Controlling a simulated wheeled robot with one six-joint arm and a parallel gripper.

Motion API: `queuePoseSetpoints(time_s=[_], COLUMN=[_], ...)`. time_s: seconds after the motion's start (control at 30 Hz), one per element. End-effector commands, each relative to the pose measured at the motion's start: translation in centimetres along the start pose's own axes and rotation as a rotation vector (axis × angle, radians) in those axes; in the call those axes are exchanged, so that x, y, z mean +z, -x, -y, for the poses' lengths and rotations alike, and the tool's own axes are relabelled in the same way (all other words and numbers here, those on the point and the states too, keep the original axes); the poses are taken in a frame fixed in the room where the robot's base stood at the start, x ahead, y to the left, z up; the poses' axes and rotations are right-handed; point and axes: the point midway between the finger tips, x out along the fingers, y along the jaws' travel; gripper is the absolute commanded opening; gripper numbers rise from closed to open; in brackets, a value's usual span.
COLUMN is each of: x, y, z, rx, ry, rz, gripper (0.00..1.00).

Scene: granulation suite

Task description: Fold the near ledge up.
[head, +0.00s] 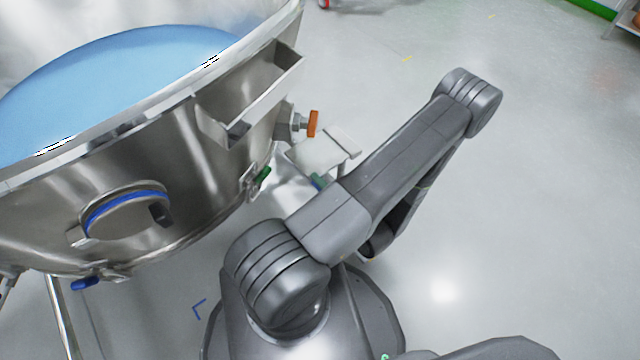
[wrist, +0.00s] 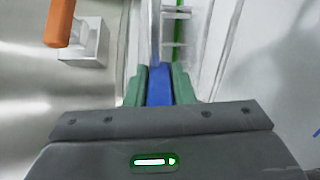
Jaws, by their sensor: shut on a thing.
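A small pale ledge (head: 318,154) with a raised lip shows beside the steel vessel in the head view, between the vessel and my arm. It looks roughly flat, but my arm hides part of it. In the wrist view, the two green fingertips of my gripper (wrist: 158,88) are shut on a narrow blue tab (wrist: 158,85). A small patch of blue and green shows just below the ledge in the head view. I cannot tell how the tab joins the ledge.
The large steel vessel (head: 195,150) with light blue contents fills the left. An orange-handled valve (head: 313,123) sticks out near the ledge and shows in the wrist view (wrist: 58,22). A steel open box (head: 265,95) is on the vessel wall. Floor to the right is clear.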

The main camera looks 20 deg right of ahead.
Motion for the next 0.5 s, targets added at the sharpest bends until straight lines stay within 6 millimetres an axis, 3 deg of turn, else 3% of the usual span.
queuePoseSetpoints(time_s=[0.43, 0.47, 0.5], x=[0.05, 0.05, 0.05], y=[0.01, 0.01, 0.01], z=[-0.33, -0.34, -0.34], rx=[0.003, 0.003, 0.003], ry=[0.006, 0.006, 0.006], rz=[-0.001, -0.001, -0.001], gripper=[0.0, 0.28, 0.36])
